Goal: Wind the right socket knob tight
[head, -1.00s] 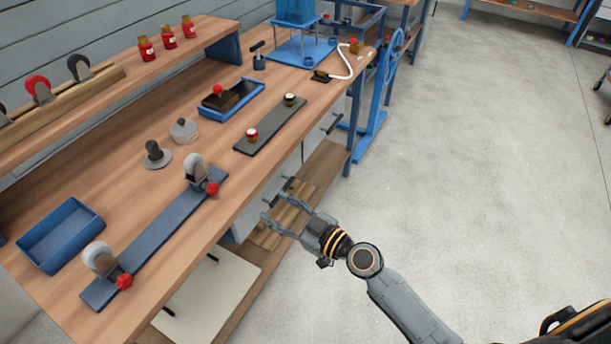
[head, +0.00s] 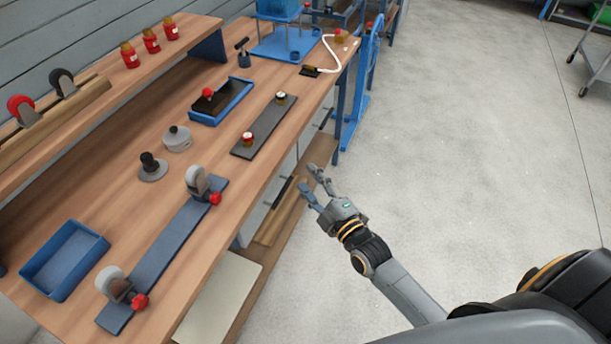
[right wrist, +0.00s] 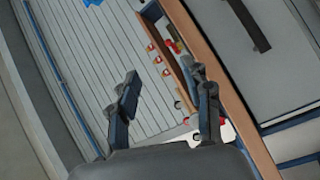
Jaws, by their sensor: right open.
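A blue bar (head: 165,250) lies along the front of the workbench with two grey upright fittings on it, each with a red knob. The right fitting (head: 197,180) has its red knob (head: 215,198) facing the bench's front edge. The left fitting (head: 110,282) has its red knob (head: 138,302) on the same side. My right gripper (head: 311,183) is open and empty, off the bench's front edge, to the right of the right knob and apart from it. Its two spread fingers show in the right wrist view (right wrist: 165,88). My left gripper is not in view.
The workbench (head: 110,190) also holds a blue tray (head: 65,258), a grey round lidded piece (head: 177,138), a black knobbed piece (head: 152,166) and a dark plate (head: 262,128) with two small capped parts. A shelf with red jars (head: 151,40) runs behind.

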